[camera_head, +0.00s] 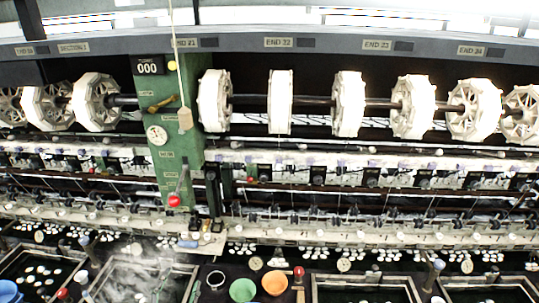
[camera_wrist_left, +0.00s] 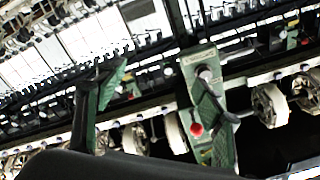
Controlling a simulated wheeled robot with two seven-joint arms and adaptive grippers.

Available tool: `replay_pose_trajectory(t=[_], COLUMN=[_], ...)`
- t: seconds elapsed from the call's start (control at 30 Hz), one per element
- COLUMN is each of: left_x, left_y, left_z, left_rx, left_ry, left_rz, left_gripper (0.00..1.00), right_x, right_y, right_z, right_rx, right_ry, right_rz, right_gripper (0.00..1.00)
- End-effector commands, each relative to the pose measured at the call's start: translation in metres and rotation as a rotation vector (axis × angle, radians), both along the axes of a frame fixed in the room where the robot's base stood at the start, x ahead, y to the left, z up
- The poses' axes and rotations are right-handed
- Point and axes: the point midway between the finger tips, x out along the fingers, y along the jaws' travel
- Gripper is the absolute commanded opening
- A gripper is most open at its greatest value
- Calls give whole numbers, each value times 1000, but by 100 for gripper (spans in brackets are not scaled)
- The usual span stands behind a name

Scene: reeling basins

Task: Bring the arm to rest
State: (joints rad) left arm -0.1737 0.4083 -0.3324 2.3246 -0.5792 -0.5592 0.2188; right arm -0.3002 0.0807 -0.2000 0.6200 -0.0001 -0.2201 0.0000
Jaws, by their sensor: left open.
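My left gripper (camera_wrist_left: 160,75) shows in the left wrist view. Its two dark fingers with green pads stand wide apart, and nothing is held between them. Behind it, the reeling machine appears tilted, with the green post and its red knob (camera_wrist_left: 197,130) beyond the right finger. I cannot clearly make out either gripper in the head view. My right gripper is in neither view.
In the head view, a green post (camera_head: 170,130) with a red knob (camera_head: 174,201) stands among white reels (camera_head: 348,104) along the machine.

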Motion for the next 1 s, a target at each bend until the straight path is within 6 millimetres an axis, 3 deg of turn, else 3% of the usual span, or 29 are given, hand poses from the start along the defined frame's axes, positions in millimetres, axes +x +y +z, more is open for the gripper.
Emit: replay_pose_trajectory(t=[0.03,0.1,0.2,0.3,0.4,0.6,0.87,1.0], left_x=[-7,-21,-53,-94,-135,-203,-277,-269], left_y=[23,51,81,99,107,106,94,93], left_z=[-30,-70,-129,-184,-225,-275,-310,-354], left_rx=[-48,-105,-178,-243,-292,-360,-424,-419], left_ry=[95,228,422,617,779,1020,1261,1283], left_rz=[69,156,261,344,398,454,480,476], left_gripper=[62,62,62,62,62,62,62,62], right_x=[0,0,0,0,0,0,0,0], right_y=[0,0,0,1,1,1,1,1], right_z=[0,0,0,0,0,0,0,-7], right_rx=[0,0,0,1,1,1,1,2], right_ry=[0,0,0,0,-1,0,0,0], right_rz=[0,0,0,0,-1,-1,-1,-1], right_gripper=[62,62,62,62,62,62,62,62])
